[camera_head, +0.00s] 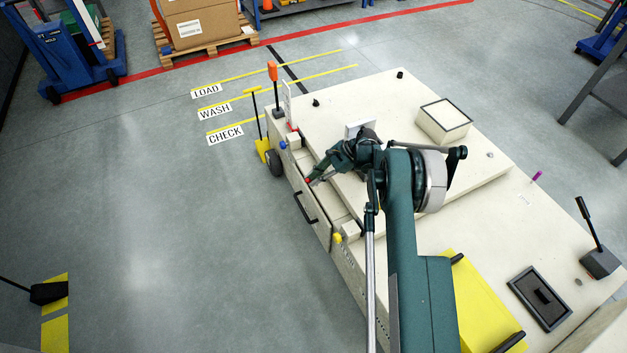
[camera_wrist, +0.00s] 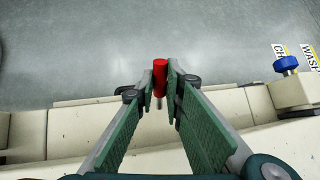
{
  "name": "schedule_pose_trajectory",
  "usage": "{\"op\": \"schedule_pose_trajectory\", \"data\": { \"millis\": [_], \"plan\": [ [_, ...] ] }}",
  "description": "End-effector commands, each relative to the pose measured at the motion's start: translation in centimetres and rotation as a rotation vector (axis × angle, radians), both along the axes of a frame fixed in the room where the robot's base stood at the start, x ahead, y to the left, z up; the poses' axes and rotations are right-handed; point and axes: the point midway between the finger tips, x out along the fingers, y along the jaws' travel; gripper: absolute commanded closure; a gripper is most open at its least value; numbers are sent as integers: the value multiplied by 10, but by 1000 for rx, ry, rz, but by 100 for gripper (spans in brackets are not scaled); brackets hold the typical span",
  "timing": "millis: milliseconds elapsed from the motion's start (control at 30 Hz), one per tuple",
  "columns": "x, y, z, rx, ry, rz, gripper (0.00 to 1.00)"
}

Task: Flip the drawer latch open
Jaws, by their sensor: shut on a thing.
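The drawer latch shows as a red knob (camera_wrist: 160,76) on a thin pin in the wrist view, between the tips of my gripper (camera_wrist: 161,90). My gripper is shut on this red knob, with the green finger pads at its sides. In the head view the red knob (camera_head: 308,180) is a small spot at the top edge of the drawer. My gripper (camera_head: 314,178) reaches down to it from the right. The drawer front (camera_head: 301,203) has a black handle (camera_head: 305,207) and faces left. The latch's base is partly hidden by the fingers.
A blue knob (camera_wrist: 286,64) stands on a block right of my gripper. A yellow knob (camera_head: 337,238) sits at the drawer's near end. The floor left of the drawer is clear.

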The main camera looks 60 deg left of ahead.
Motion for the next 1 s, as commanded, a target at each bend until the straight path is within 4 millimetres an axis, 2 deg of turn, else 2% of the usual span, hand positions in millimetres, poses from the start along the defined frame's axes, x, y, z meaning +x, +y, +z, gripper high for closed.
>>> {"op": "schedule_pose_trajectory", "data": {
  "millis": [167,200,300,733,1000],
  "plan": [
    [0,-1,-1,-2,-1,1,100],
    [0,-1,-1,-2,-1,1,86],
    [0,-1,-1,-1,-1,1,74],
    [0,0,2,0,-1,0,74],
    [0,0,19,0,-1,0,74]
  ]
}}
